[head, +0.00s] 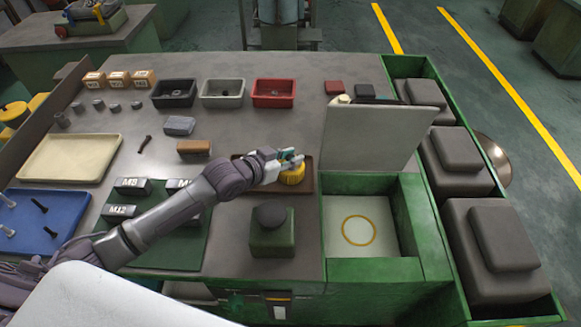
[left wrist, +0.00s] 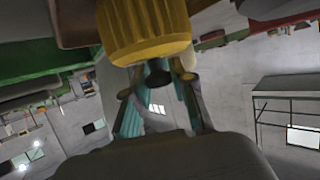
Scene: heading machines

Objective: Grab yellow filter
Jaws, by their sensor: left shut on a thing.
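The yellow filter (head: 292,176), a ribbed round cap, is at the brown tray (head: 304,187) in the middle of the bench. My left gripper (head: 291,158) reaches in from the left and is shut on it; its teal fingers are over the filter's upper side. In the left wrist view the filter (left wrist: 145,30) fills the top centre, with the fingers (left wrist: 158,95) closing toward a narrow dark part beneath it. I cannot tell whether the filter touches the tray. My right gripper is not in view.
Right of the tray is a green box (head: 373,269) with a raised grey lid (head: 366,137) and a yellow ring inside. A green block with a dark knob (head: 272,232) stands in front of the tray. Black, grey and red bins (head: 273,93) stand behind. A blue tray (head: 45,222) lies left.

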